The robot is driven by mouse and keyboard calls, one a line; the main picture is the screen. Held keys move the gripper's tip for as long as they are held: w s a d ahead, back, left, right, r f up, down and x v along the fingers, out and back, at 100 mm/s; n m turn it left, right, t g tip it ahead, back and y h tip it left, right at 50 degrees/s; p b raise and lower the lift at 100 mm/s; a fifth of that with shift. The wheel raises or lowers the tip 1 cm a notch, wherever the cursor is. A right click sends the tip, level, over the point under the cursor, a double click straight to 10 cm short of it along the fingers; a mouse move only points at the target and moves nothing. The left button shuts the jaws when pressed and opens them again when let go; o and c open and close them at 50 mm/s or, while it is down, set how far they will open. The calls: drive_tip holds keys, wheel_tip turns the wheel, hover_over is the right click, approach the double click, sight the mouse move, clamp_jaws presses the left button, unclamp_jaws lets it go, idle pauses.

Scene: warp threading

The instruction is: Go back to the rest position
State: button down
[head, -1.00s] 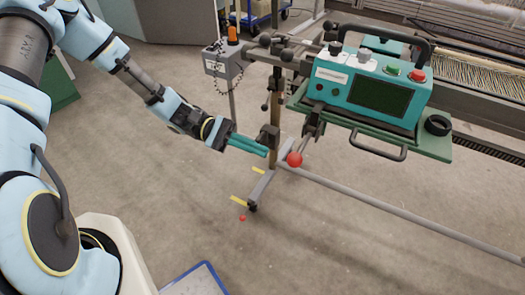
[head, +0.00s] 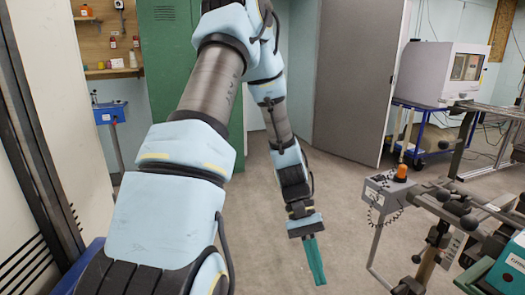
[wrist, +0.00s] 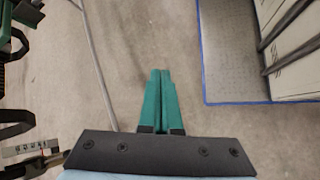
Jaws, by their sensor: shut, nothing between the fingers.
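My gripper (head: 317,276) hangs in the lower middle of the head view, at the end of my light-blue arm. Its teal fingers point down over bare floor and hold nothing. In the wrist view the fingers of my gripper (wrist: 161,76) lie together, with only grey floor beyond the tips. The teal control box (head: 512,262) of the threading machine is cut off at the right edge of the head view, well apart from the gripper.
A green cabinet (head: 168,45), a grey door panel (head: 352,85) and a white machine (head: 438,72) on a blue cart stand behind.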

drive_tip(key=w+a+r+t+y, duration=0.1)
drive_tip(key=w+a+r+t, duration=0.1)
drive_tip(key=a, duration=0.4)
drive_tip(key=w+a+r+n+t+y+p, duration=0.1)
drive_tip(key=w+a+r+t, duration=0.2)
drive_tip(key=a+r, duration=0.3)
drive_tip(key=w+a+r+t, duration=0.3)
drive_tip(key=a+r+t, duration=0.2)
drive_tip(key=a, duration=0.2)
drive_tip(key=shift+r+y+p, duration=0.25)
drive_tip(key=shift+y+p, duration=0.05)
drive_tip(key=shift+y, duration=0.1)
